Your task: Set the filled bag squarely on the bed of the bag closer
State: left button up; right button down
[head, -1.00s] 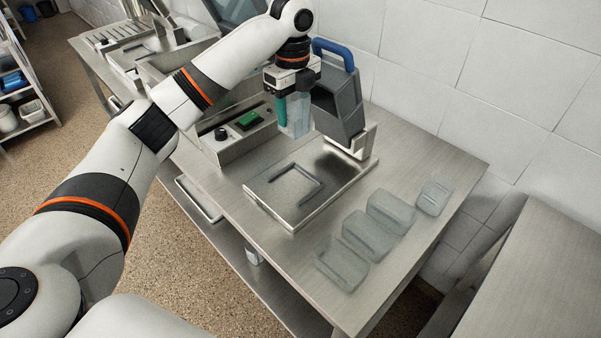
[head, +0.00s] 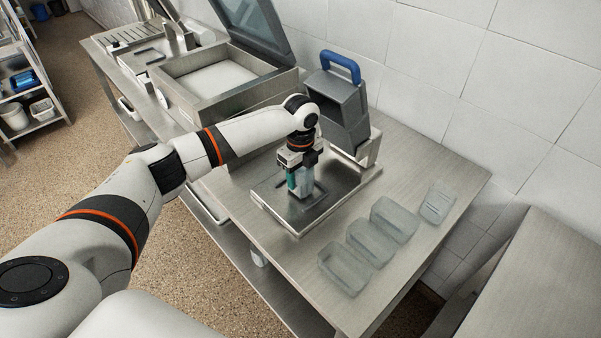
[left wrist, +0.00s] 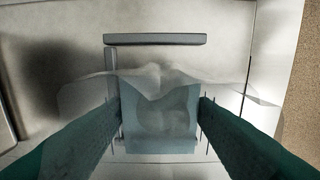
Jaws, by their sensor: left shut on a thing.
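My left gripper (head: 299,187), with green fingers, is shut on the filled bag (head: 306,180), a clear bluish bag. The bag is upright over the metal bed (head: 338,192) of the bag closer (head: 337,105), which has a grey head and blue handle. In the left wrist view the bag (left wrist: 160,118) sits between both fingers, its loose clear top spread wide. The bed's dark L-shaped guide (left wrist: 155,39) lies just beyond and left of it. I cannot tell whether the bag's bottom touches the bed. My right gripper is not in view.
Several clear, box-like pieces (head: 371,243) lie on the table right of the bed. A metal chamber machine with a raised lid (head: 243,35) stands behind left. The tiled wall (head: 440,70) is close behind the closer.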

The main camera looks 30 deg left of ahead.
pick_arm(q)
jog(key=shift+f, duration=0.2)
jog(key=o, duration=1)
jog(key=shift+f, duration=0.1)
jog(key=shift+o, duration=0.2)
notch_tip(320, 180, up, 12)
jog(key=shift+r+b, duration=0.15)
jog(key=shift+b, duration=0.8)
